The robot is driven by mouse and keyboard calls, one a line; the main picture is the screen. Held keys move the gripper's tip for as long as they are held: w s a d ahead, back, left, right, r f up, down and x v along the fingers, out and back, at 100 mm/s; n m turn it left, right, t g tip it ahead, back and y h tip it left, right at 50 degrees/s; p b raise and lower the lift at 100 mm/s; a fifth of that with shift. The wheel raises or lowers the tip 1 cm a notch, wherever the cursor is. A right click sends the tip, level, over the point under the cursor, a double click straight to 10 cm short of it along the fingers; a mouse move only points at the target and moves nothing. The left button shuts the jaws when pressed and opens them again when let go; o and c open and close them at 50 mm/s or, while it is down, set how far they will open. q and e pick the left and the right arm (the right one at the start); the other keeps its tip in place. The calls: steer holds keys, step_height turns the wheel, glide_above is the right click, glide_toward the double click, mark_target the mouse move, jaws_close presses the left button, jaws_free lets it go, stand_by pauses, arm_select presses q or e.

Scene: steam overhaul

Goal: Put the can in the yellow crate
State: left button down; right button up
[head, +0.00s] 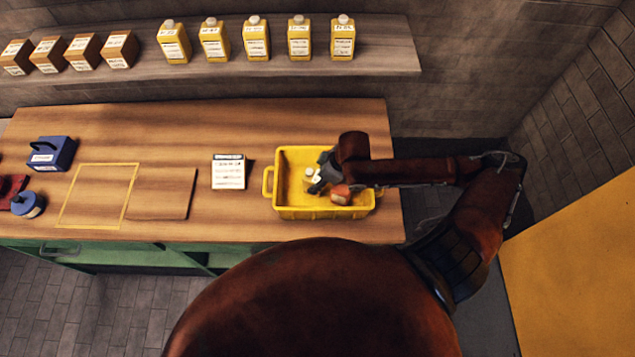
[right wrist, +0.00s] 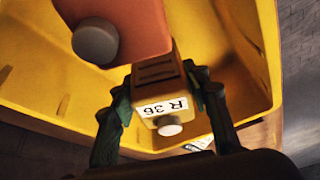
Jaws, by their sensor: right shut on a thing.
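The yellow crate (head: 300,213) stands on the wooden bench, right of its middle. My right gripper (head: 318,184) is inside the crate's outline in the head view. In the right wrist view its two fingers (right wrist: 160,105) are shut on a small yellow can (right wrist: 157,72) with a pale cap and a label reading R 36. The can also shows in the head view (head: 308,174). The crate wall (right wrist: 240,50) surrounds it in the wrist view. Whether the can touches the crate floor I cannot tell. My left gripper is not in view.
An orange container (head: 340,194) with a grey cap is in the crate beside the can. A white labelled card (head: 229,172) lies left of the crate. A blue box (head: 52,153) stands at the left. Several yellow bottles (head: 256,40) line the shelf above. The bench behind the crate is clear.

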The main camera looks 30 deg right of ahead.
steer(key=shift+f, duration=0.8)
steer(key=o, duration=1.4)
steer(key=shift+f, duration=0.1)
